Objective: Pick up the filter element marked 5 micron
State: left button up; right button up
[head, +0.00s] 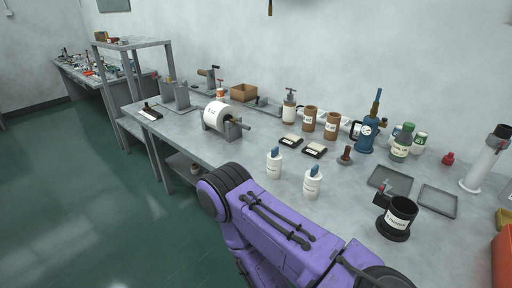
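Two brown upright cylinders with white labels stand side by side near the back of the grey bench, a left one (309,118) and a right one (332,125). They look like filter elements, but the label print is too small to tell which is marked 5 micron. A black cup-shaped holder (400,215) with a white label stands at the front right; its print is also unclear. A purple link of my arm crosses the lower middle, in front of the bench. Neither gripper shows in the head view.
Two white bottles with blue tops (274,163) (312,182) stand at the bench's front edge. Near the cylinders are two small black trays (314,150) (291,141) and a blue pump with a gauge (368,135). Shallow grey trays (437,201) lie at right. Green floor is open at left.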

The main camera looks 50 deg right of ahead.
aim_at(274, 158)
jog(key=u, duration=0.05)
jog(key=i, duration=0.45)
jog(key=z, duration=2.8)
